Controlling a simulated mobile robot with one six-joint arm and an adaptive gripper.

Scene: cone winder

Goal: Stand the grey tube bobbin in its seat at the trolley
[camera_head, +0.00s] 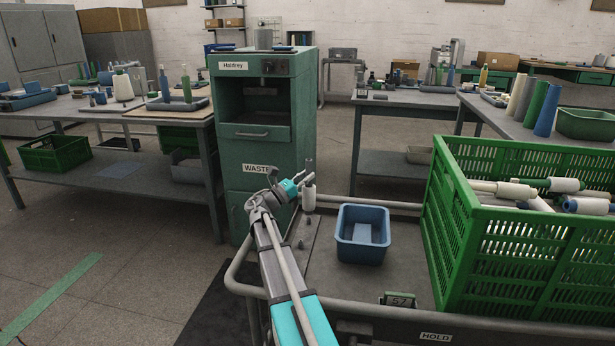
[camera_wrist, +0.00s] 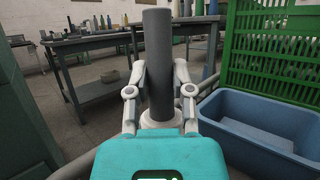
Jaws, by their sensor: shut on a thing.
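The grey tube bobbin (camera_head: 309,199) is upright at the far left part of the trolley deck (camera_head: 325,281). It has a bare grey tube above a white wound part. In the wrist view the grey tube (camera_wrist: 157,45) rises between the fingers, with a white collar of winding (camera_wrist: 161,119) below. My gripper (camera_head: 304,182) is shut on the tube above the winding; its two fingers also show in the wrist view (camera_wrist: 160,78). Small grey pegs (camera_head: 301,243) stand on the deck near the bobbin. I cannot tell whether the bobbin's foot touches the deck or a seat.
A blue bin (camera_head: 362,236) stands on the deck right of the bobbin. A green crate (camera_head: 455,240) of white-wound bobbins fills the trolley's right side. A grey rail (camera_head: 250,290) edges the trolley. A green waste cabinet (camera_head: 262,130) stands behind. Bare deck lies between pegs and bin.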

